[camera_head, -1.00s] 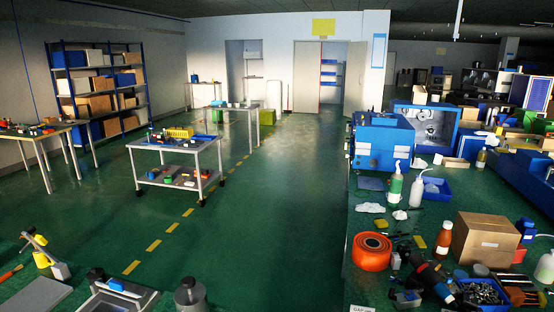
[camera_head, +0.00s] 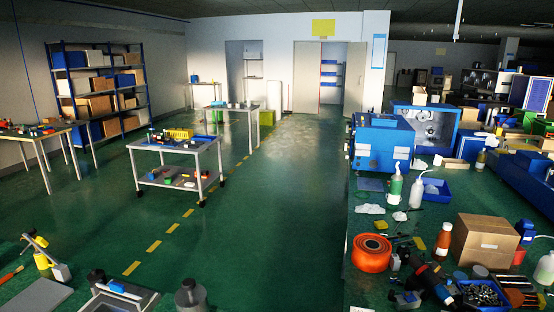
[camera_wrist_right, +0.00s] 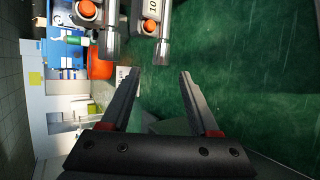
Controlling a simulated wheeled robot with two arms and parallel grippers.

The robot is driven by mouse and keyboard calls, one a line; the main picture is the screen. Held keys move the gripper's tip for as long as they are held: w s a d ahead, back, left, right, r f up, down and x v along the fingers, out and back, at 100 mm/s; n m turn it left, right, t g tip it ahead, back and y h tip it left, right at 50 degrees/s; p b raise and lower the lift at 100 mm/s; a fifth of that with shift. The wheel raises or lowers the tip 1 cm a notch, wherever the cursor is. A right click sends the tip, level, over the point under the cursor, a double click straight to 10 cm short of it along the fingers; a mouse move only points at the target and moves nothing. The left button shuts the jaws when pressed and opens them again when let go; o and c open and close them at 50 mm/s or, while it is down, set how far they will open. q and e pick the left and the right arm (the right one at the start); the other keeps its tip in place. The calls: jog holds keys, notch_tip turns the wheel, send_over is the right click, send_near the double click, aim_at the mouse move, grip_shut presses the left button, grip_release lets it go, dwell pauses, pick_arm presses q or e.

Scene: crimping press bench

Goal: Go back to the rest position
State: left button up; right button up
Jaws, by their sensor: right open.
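My right gripper (camera_wrist_right: 160,92) shows in the right wrist view with its two dark fingers spread apart. Nothing is between the fingers, and the green surface shows behind them. Two grey cylindrical tools with orange buttons, the left one (camera_wrist_right: 107,30) and the right one (camera_wrist_right: 160,28), are at the top of that view, beyond the fingertips. Neither gripper shows in the head view, and my left gripper is in no view.
In the head view, a bench at right holds an orange tape roll (camera_head: 372,253), a cardboard box (camera_head: 484,240), bottles and a blue machine (camera_head: 381,142). A trolley (camera_head: 177,160) stands at left centre. The green floor (camera_head: 275,215) between them is clear.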

jog(key=shift+s+a+r, duration=0.25)
jog(key=shift+s+a, duration=0.05)
jog(key=shift+s, duration=0.1)
